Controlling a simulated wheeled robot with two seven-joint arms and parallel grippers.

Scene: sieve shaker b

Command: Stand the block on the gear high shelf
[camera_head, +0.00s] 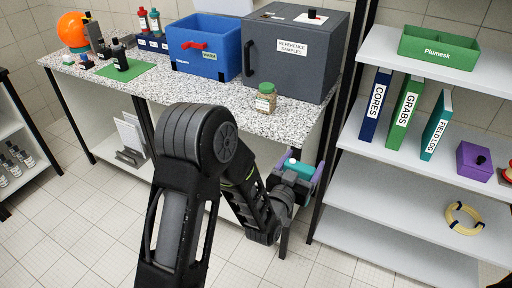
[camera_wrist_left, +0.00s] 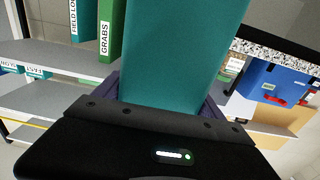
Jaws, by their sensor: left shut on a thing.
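My left gripper (camera_head: 299,173) is in front of the counter's right end, left of the shelf unit. Its purple fingers are shut on a teal block (camera_head: 297,166). In the left wrist view the teal block (camera_wrist_left: 183,55) rises large between the fingers, its far end cut off by the frame. The white shelf unit stands at the right; its upper shelf (camera_head: 398,49) carries a green box (camera_head: 438,48) marked Plumesk, with bare board to the box's left. My right gripper is not in view.
The shelf below holds a blue binder (camera_head: 376,104), a green binder (camera_head: 405,112), a teal binder (camera_head: 437,125) and a purple box (camera_head: 473,161). A ring (camera_head: 463,218) lies lower down. The counter carries a jar (camera_head: 265,98), a grey cabinet (camera_head: 290,62) and a blue bin (camera_head: 203,48).

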